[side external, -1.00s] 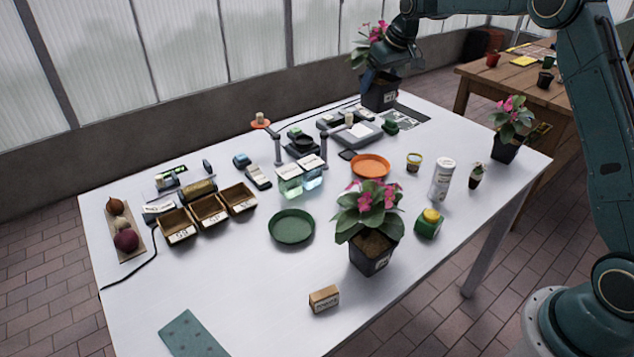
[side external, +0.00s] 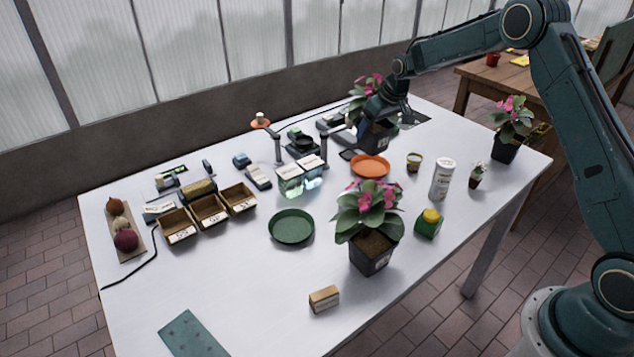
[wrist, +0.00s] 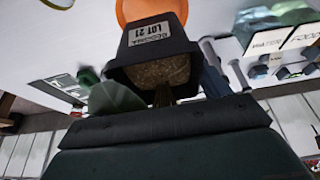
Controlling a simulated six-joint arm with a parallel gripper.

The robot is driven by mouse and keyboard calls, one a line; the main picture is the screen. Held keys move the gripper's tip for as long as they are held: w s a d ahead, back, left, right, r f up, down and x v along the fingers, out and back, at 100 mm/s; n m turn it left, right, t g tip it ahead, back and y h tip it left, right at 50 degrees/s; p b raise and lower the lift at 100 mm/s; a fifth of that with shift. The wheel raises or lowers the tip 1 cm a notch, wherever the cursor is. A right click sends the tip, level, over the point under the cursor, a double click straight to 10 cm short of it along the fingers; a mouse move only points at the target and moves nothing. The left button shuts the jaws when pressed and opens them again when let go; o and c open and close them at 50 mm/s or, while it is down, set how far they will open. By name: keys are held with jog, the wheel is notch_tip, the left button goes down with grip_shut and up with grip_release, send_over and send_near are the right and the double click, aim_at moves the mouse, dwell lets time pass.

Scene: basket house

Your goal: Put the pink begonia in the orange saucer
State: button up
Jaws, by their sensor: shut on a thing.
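My gripper (side external: 388,106) is shut on a pink begonia (side external: 376,137) in a black square pot, just behind the orange saucer (side external: 370,167). The pot appears roughly upright and above the table; its exact height is hard to tell. In the wrist view the held pot (wrist: 152,42) carries a label reading Begonia Lot 21, and part of the orange saucer (wrist: 128,10) shows beyond it. The saucer looks empty. My gripper hides part of the leaves. Two more pink begonias stand on the table: one at the front (side external: 371,250) and one at the right corner (side external: 508,148).
A green saucer (side external: 291,227) lies left of the front begonia. Bottles of liquid (side external: 290,182) stand left of the orange saucer. The table's front left is mostly clear.

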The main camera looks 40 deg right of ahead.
aim_at(372, 147)
jog(key=shift+f, duration=3.4)
jog(key=shift+f, duration=0.15)
jog(key=o, duration=1.1)
jog(key=v, duration=1.2)
